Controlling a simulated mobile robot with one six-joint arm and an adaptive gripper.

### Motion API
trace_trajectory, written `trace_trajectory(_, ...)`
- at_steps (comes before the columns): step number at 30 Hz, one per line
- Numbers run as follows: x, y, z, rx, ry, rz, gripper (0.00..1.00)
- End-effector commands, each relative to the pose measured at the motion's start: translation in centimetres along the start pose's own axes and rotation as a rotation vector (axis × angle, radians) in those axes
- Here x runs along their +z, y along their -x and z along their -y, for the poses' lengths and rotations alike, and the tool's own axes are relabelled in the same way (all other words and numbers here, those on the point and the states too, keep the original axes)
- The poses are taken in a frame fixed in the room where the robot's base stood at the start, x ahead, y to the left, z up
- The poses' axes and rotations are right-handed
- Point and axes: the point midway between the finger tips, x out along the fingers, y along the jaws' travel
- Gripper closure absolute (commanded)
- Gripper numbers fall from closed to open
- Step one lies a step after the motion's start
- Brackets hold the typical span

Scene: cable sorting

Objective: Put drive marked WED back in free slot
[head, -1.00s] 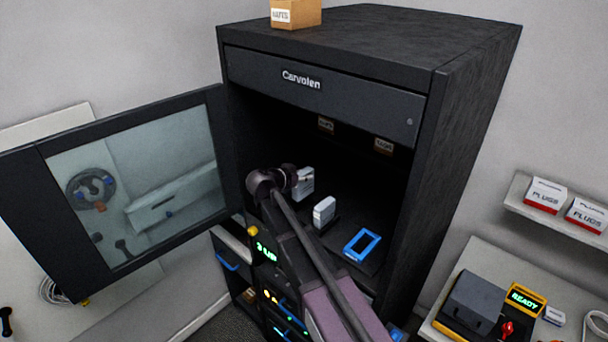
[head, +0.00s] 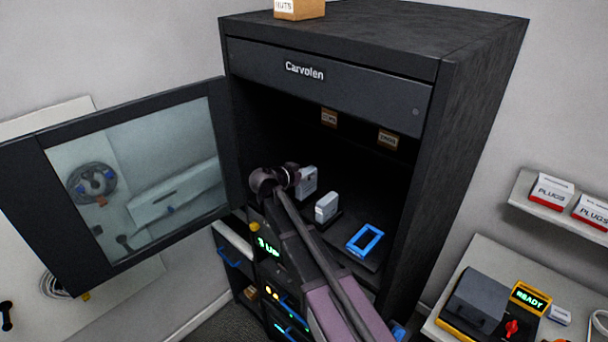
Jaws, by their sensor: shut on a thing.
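My gripper (head: 293,177) is inside the open black cabinet, at its left. It is shut on a white drive (head: 308,182) whose body shows just right of the wrist. The fingers are mostly hidden, and no marking can be read on the drive. A second white drive (head: 326,207) stands upright on the dark shelf, in front and to the right of the held one. A blue rectangular frame (head: 354,248) with a dark, empty middle lies on the shelf further right, apart from my gripper.
The cabinet door (head: 232,150) stands open at the left. The cabinet's right side wall (head: 455,150) bounds the opening. Two small brown labelled boxes (head: 388,139) are at the back. A side table at right holds a device reading READY (head: 531,297).

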Motion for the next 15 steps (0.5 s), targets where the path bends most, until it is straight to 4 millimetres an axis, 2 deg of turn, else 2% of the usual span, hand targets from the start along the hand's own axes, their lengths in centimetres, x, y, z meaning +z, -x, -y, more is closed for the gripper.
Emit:
trace_trajectory(6,1.6,-0.6,0.0,-0.001,0.001,-0.001,1.0)
trace_trajectory(15,2.4,-0.9,0.1,-0.001,0.001,-0.001,1.0)
